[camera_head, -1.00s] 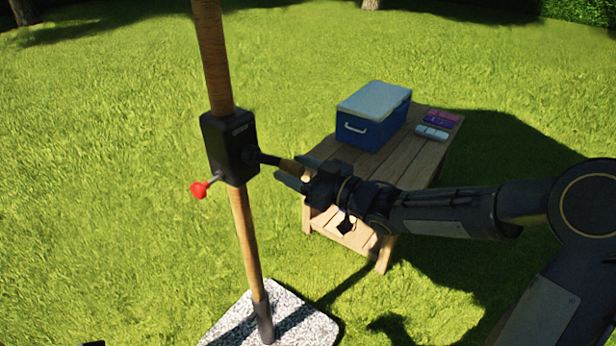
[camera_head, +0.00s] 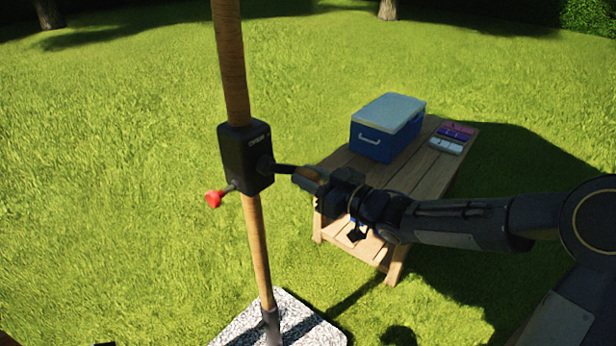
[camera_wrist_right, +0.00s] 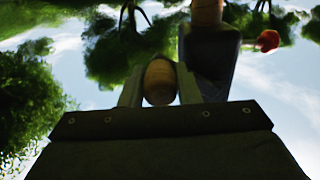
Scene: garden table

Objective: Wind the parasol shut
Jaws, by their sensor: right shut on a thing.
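The parasol's wooden pole (camera_head: 258,250) stands slightly tilted in the head view, with a black winding box (camera_head: 245,157) on it. A red knob (camera_head: 213,199) sticks out at the box's lower left. A crank arm comes out of the box's right side and ends in a wooden handle (camera_head: 312,178). My right gripper (camera_head: 318,182) is shut on this handle. In the right wrist view the wooden handle (camera_wrist_right: 160,82) sits between the two fingers, with the box (camera_wrist_right: 212,55) and red knob (camera_wrist_right: 268,41) behind. The parasol's canopy is out of view. My left gripper is not seen.
A speckled stone base (camera_head: 300,318) holds the pole's foot. A wooden table (camera_head: 425,180) stands behind my right arm, bearing a blue cooler (camera_head: 385,130) with a pale lid and several small coloured packs (camera_head: 452,137). Open lawn lies to the left.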

